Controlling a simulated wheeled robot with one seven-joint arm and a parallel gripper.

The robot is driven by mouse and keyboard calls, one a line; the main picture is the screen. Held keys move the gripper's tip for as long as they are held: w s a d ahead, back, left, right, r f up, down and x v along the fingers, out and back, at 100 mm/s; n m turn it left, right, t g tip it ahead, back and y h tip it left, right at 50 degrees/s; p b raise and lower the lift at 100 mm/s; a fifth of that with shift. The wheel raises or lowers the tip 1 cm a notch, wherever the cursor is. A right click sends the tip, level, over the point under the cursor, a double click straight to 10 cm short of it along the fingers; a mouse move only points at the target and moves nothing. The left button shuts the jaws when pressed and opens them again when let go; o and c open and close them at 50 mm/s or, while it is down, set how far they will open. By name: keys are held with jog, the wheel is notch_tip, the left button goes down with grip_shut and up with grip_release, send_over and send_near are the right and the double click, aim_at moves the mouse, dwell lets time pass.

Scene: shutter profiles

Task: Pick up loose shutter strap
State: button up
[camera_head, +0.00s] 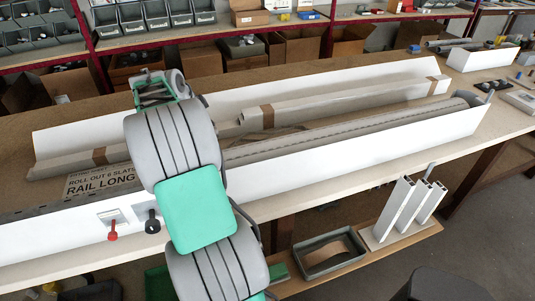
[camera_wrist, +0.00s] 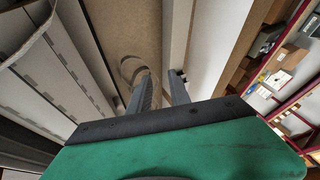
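A thin brown curved loop, which looks like the strap (camera_wrist: 124,72), lies on the brown surface in the wrist view, just left of and beyond my fingertips. In the head view a thin brown strip (camera_head: 277,133) shows behind the long white front profile; I cannot tell if it is the same strap. My gripper (camera_wrist: 162,78) has its two fingers apart with nothing visible between them. The left finger covers part of the loop, and I cannot tell if they touch.
The long white front profile (camera_head: 350,146) and a wrapped bundle (camera_head: 345,104) flank the brown surface. A paper sign (camera_head: 100,182) lies at the left. A red knob (camera_head: 113,236) and a black knob are on the front. Shelves with bins (camera_head: 150,18) stand behind.

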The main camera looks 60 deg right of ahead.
jog(key=s+d+f+m+g, duration=0.1)
jog(key=s+d+f+m, duration=0.1)
jog(key=d+f, duration=0.1)
jog(key=s+d+f+m+g+b, duration=0.1)
jog(key=s+d+f+m, duration=0.1)
jog(key=d, duration=0.3)
jog(key=s+d+f+m, duration=0.2)
jog(key=s+d+f, duration=0.2)
jog(key=shift+s+d+m+g+h, duration=0.25)
jog(key=shift+d+m+g+h, duration=0.05)
jog(key=shift+d+m+g, duration=0.1)
jog(key=p+x, duration=0.2)
jog(key=x, duration=0.5)
jog(key=shift+s+d, duration=0.15)
jog(key=shift+d, duration=0.2)
grip_shut()
